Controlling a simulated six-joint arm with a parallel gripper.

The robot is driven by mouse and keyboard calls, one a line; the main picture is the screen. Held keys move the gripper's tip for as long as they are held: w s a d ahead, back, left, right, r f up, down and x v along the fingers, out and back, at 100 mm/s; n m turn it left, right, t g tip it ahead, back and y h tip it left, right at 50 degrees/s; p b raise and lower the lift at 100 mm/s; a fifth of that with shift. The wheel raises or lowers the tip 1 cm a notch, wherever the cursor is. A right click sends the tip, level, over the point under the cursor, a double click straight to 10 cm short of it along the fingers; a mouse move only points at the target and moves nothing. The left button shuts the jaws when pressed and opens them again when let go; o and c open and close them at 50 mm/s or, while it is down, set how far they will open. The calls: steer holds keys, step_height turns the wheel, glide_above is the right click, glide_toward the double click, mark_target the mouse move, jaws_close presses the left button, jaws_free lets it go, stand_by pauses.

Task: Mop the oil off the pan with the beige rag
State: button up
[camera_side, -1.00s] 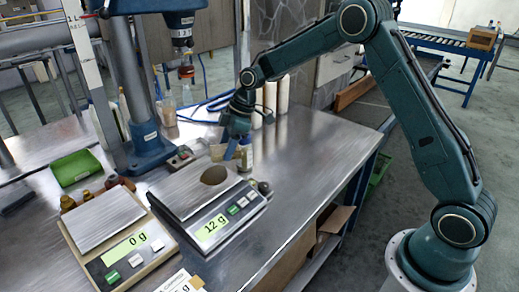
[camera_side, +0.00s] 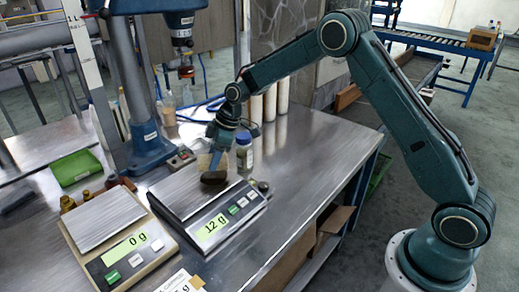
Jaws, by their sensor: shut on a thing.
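The beige rag (camera_side: 205,162) hangs from my gripper (camera_side: 217,150), which is shut on it. The rag is low over the far part of the metal pan (camera_side: 178,196) of the right-hand scale. The dark brown oil patch (camera_side: 214,178) lies on that pan, just in front of and below the rag. The rag hides the back of the patch, and I cannot tell whether it touches the oil. The scale's display (camera_side: 212,227) reads 12 g.
A second scale (camera_side: 103,222) reading 0 g stands at the left. A bottle (camera_side: 244,152) stands close to the right of my gripper. A blue press stand (camera_side: 145,140) and a green tray (camera_side: 76,167) are further left. The table's right side is clear.

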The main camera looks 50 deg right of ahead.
mark_target(199, 184)
steer(key=shift+f, duration=1.5)
steer(key=shift+f, duration=0.45)
steer(key=shift+a, duration=2.5)
steer(key=shift+d, duration=0.1)
steer(key=shift+d, duration=4.95)
